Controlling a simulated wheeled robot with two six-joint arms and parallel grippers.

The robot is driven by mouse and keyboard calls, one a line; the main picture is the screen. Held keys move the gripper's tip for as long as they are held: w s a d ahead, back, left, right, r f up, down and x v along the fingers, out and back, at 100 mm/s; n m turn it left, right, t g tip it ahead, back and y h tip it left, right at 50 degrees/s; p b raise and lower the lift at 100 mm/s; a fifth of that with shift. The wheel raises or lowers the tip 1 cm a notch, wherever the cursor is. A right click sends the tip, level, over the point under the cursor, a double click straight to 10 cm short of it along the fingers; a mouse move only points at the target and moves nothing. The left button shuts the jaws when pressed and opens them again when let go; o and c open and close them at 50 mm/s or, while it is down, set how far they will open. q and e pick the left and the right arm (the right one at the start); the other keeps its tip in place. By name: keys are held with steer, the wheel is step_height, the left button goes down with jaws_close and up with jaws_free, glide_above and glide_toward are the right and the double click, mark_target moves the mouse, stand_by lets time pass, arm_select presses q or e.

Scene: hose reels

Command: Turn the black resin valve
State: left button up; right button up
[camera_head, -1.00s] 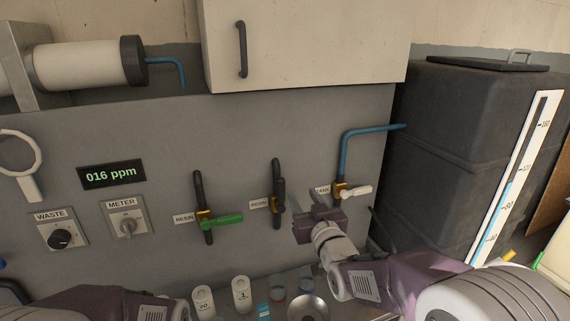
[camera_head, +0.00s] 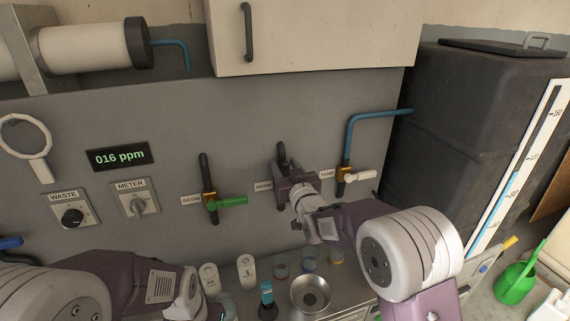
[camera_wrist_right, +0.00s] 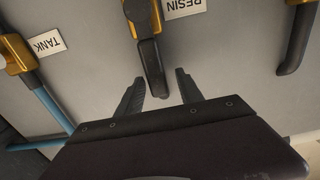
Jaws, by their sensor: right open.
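The black resin valve (camera_head: 281,153) is on the grey panel, mostly hidden behind my right gripper in the head view. My right gripper (camera_head: 280,182) is at this valve.
A green-handled resin valve (camera_head: 232,201) is left of the black one; a white-handled tank valve (camera_head: 359,176) is close on the right. A cabinet (camera_head: 310,35) overhangs.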

steer(key=shift+w, duration=0.1)
steer(key=shift+d+f, duration=0.1)
steer(key=c, duration=0.3)
jaws_close()
stand_by(0.9)
